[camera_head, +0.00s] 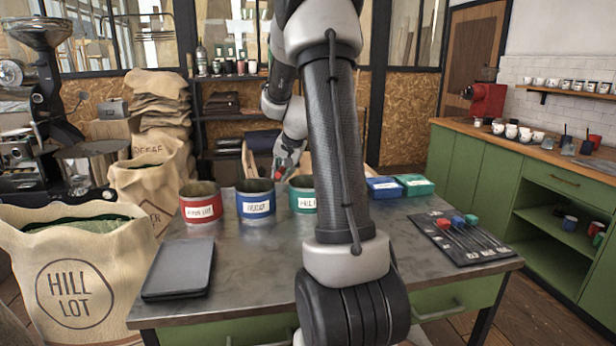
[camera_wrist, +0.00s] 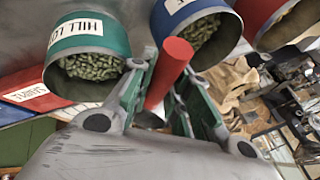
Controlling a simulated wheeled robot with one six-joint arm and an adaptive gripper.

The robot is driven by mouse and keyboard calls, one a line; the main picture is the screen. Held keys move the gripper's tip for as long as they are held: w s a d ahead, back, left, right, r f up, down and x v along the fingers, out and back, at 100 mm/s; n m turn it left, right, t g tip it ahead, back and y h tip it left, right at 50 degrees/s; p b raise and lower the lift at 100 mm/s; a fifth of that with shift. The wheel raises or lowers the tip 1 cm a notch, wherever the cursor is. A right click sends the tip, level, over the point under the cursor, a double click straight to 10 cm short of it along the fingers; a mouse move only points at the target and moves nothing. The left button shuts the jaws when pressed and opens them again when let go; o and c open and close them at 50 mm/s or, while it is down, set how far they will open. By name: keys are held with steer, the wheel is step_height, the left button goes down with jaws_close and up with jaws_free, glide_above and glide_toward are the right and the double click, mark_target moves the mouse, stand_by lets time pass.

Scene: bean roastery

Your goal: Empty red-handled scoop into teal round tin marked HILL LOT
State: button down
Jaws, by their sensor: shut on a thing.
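My gripper (camera_head: 286,172) is behind the row of tins in the head view, its tip low near the blue and teal tins. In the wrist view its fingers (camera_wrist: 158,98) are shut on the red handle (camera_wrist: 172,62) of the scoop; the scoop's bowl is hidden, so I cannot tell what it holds. A little red shows at the gripper in the head view. The teal round tin (camera_head: 303,207), partly hidden by my arm, stands at the right end of the row. The wrist view shows its HILL LOT label and greenish beans inside the teal tin (camera_wrist: 118,38), left of the handle.
A blue tin (camera_head: 256,212) with beans and a red tin (camera_head: 200,217) stand left of the teal one. Blue (camera_head: 383,188) and teal (camera_head: 414,184) boxes lie to the right. A dark flat case (camera_head: 180,270) and a black tool mat (camera_head: 485,255) flank the table's clear front.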

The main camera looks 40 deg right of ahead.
steer(key=w+a+n+g+h+p, duration=0.1)
steer(key=w+a+g+h+p, duration=0.1)
steer(key=w+g, duration=0.3)
steer(key=shift+a+r+h, duration=0.25)
steer(key=shift+a+h, duration=0.5)
steer(key=shift+h, duration=0.15)
steer(key=shift+w, duration=0.1)
